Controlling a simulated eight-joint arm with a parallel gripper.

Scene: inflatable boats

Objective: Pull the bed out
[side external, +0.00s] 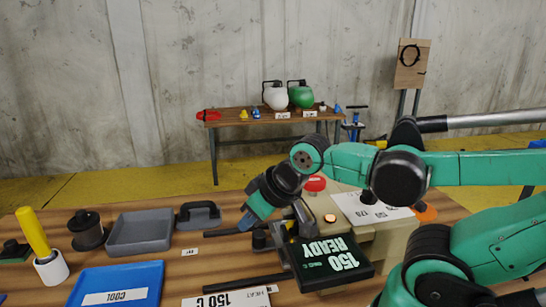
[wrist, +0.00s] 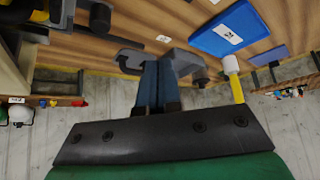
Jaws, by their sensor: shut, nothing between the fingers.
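A beige machine (side external: 392,243) stands on the wooden bench, with a black panel (side external: 332,262) reading "150 READY" at its front. Dark rails (side external: 240,283) reach out to the left from it. The bed itself is not clearly made out; the machine's inner part is largely hidden behind my arm and the panel. My gripper (side external: 247,221), with blue fingers, is shut and empty, pointing down left just above the far rail; whether it touches it cannot be told. In the wrist view the shut fingers (wrist: 160,86) have grey items behind them.
A grey tray (side external: 140,231), a grey handled tool (side external: 198,215), a dark round pot (side external: 86,230) and a yellow-handled tool (side external: 34,235) stand left. A blue "COOL" tray (side external: 117,284) and a "150 C" label (side external: 227,299) lie in front. A back table (side external: 262,120) stands apart.

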